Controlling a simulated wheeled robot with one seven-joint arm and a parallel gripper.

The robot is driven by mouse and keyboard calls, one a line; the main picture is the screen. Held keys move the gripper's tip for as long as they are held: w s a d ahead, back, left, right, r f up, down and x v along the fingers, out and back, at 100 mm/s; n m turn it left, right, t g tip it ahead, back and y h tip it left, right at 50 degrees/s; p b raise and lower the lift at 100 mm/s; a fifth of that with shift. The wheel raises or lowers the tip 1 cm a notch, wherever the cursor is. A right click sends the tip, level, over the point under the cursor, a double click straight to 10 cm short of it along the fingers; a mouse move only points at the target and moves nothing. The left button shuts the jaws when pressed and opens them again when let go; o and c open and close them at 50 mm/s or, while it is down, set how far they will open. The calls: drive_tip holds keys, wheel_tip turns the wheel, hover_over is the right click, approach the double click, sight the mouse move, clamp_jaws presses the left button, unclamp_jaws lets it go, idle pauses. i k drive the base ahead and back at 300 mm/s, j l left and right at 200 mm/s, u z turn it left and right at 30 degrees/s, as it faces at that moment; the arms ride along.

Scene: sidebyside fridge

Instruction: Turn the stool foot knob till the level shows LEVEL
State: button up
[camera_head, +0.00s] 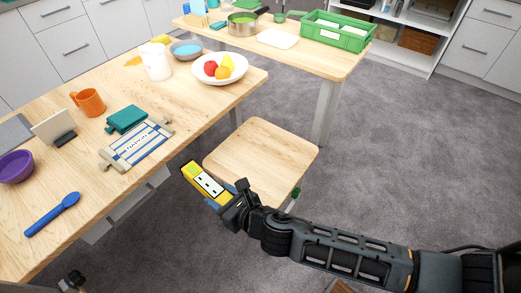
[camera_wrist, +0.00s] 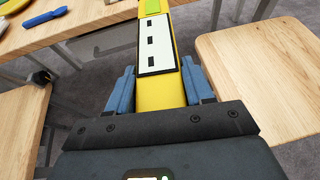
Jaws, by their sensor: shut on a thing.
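My gripper (camera_head: 225,200) is shut on a yellow level (camera_head: 190,170) with a white face and dark slots. In the wrist view the level (camera_wrist: 156,60) runs up between the two blue fingers (camera_wrist: 160,92), with a green patch at its top edge. I cannot read any LEVEL word on it. The level is held in the air beside the left edge of the square wooden stool (camera_head: 258,150), apart from the seat as far as I can tell. A green knob (camera_head: 295,192) shows low at the stool's right side. The stool's other feet are hidden.
A second table (camera_head: 335,58) stands behind. Grey floor right of the stool is clear.

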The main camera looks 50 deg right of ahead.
sight(296, 192)
drive_tip(key=l+u, duration=0.2)
drive_tip(key=l, duration=0.35)
drive_tip(key=l+u, duration=0.2)
drive_tip(key=l, duration=0.35)
drive_tip(key=k+l+u, duration=0.15)
drive_tip(key=l, duration=0.4)
drive_tip(key=l+u, duration=0.2)
drive_tip(key=l, duration=0.35)
drive_tip(key=k+l+u, duration=0.2)
drive_tip(key=l, duration=0.3)
drive_tip(key=k+l+u, duration=0.2)
drive_tip(key=l, duration=0.3)
drive_tip(key=k+l+u, duration=0.15)
drive_tip(key=l, duration=0.3)
drive_tip(key=k+l+u, duration=0.2)
drive_tip(key=l, duration=0.25)
drive_tip(key=k, duration=0.05)
